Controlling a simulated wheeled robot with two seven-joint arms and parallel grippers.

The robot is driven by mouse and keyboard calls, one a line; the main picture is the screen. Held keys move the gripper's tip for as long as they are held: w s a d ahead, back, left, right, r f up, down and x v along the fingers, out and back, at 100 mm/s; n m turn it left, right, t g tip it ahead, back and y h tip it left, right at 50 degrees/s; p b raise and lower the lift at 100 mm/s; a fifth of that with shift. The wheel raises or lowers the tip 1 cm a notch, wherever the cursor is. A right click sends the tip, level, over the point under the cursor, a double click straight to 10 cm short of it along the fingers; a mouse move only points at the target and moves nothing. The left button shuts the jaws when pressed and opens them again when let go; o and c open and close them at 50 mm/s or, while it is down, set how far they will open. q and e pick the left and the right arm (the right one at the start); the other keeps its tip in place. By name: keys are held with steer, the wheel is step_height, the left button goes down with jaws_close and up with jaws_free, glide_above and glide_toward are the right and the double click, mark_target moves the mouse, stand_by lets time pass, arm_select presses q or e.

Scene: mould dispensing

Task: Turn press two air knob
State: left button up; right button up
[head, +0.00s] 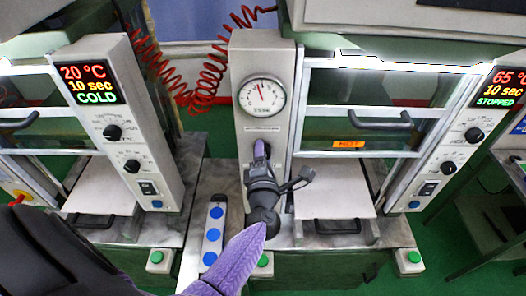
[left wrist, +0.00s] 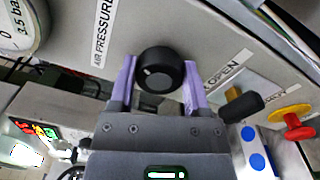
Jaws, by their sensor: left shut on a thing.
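The air knob (left wrist: 160,72) is a round black knob with a white mark, on a grey panel beside an "AIR PRESSURE" label. My left gripper (left wrist: 160,82) has one purple finger on each side of it and is shut on it. In the head view my left gripper (head: 261,150) reaches up to the front of the grey column (head: 262,55), below a round white pressure gauge (head: 262,97). There the gripper largely hides the knob. The gauge also shows in the left wrist view (left wrist: 18,25), cut by the edge. My right gripper is not in view.
A press with a red "65 °C" display (head: 499,88) and a "HOT" label (head: 348,144) stands at right. A press reading "20 °C COLD" (head: 90,83) stands at left. A panel with blue buttons (head: 213,230) lies beside my arm. A black valve lever (left wrist: 243,106) sits near the knob.

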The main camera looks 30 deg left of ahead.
arm_select(q)
steer(key=shift+m, duration=0.4)
steer(key=o, duration=1.3)
steer(key=p+v, duration=0.1)
steer(key=v, duration=0.9)
steer(key=shift+p, duration=0.3)
